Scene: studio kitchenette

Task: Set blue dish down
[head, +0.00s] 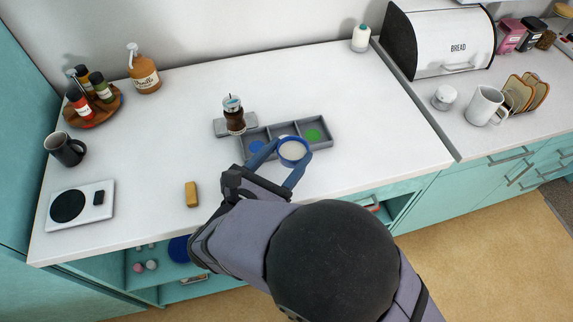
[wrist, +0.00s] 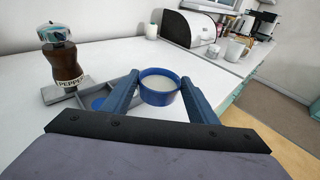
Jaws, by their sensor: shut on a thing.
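A small blue dish (head: 292,151) with pale contents is held between the blue fingers of my gripper (head: 279,158). In the wrist view the blue dish (wrist: 158,92) sits between the two fingertips (wrist: 160,95), its rim level. It is in front of a grey tray (head: 245,151) with compartments, overlapping the tray's near edge in the head view. A blue round mark (head: 257,147) shows in the left compartment and a green one (head: 313,134) in the right. The middle compartment is partly hidden by the dish. I cannot tell how high the dish is above the counter.
A pepper mill (head: 234,118) stands on a grey block (head: 221,129) behind the tray's left end; it looms at left in the wrist view (wrist: 64,66). A yellow block (head: 191,194) lies left of my gripper. The white counter (head: 390,120) is clear to the right.

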